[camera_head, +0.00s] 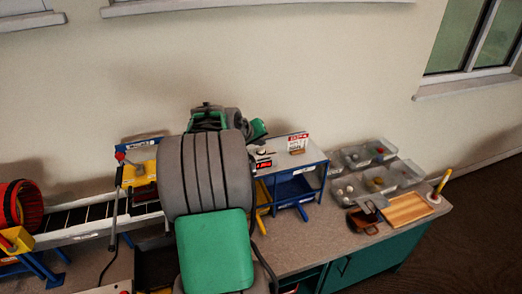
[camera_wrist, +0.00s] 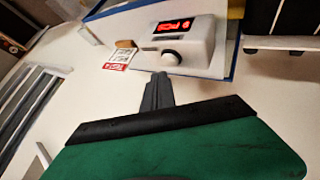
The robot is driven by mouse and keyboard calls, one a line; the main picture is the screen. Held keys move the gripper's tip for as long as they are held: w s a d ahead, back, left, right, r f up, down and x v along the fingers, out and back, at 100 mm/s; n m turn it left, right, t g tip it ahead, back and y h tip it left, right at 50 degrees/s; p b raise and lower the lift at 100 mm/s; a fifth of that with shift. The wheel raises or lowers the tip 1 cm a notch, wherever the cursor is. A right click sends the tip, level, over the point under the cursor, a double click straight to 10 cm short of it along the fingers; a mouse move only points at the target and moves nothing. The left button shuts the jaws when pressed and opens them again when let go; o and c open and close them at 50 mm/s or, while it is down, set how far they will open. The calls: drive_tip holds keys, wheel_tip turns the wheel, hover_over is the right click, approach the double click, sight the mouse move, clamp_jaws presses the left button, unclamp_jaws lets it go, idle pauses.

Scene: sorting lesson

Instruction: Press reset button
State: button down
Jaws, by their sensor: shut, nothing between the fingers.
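A small white box (camera_wrist: 190,42) with a lit red display stands on a pale surface in the wrist view. A round pale button or knob (camera_wrist: 173,58) sits on its near face; no lettering on it is readable. The box's display (camera_head: 264,164) also shows in the head view, just right of my arm. My gripper (camera_wrist: 159,76) is shut and empty, its tips just below the round button in the wrist view. I cannot tell whether they touch it. In the head view my arm hides the fingers.
A red-and-white card (camera_wrist: 120,59) and a small brown block (camera_wrist: 125,43) are left of the box. Grey trays (camera_head: 404,174) with small objects, a wooden board (camera_head: 407,209) and a brown container (camera_head: 363,220) lie to the right. A conveyor (camera_head: 85,216) runs at left.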

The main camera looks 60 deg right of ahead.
sight(260, 151)
drive_tip(key=shift+f, duration=0.1)
drive_tip(key=shift+f+b, duration=0.35)
drive_tip(key=shift+b, duration=0.05)
drive_tip(key=shift+f+b, duration=0.35)
drive_tip(key=shift+f, duration=0.15)
idle(0.6)
drive_tip(key=shift+r, duration=0.15)
drive_tip(key=shift+r+p, duration=0.5)
drive_tip(key=shift+r, duration=0.25)
drive_tip(key=shift+r+p, duration=1.6)
drive_tip(key=shift+r, duration=1)
drive_tip(key=shift+f, duration=0.1)
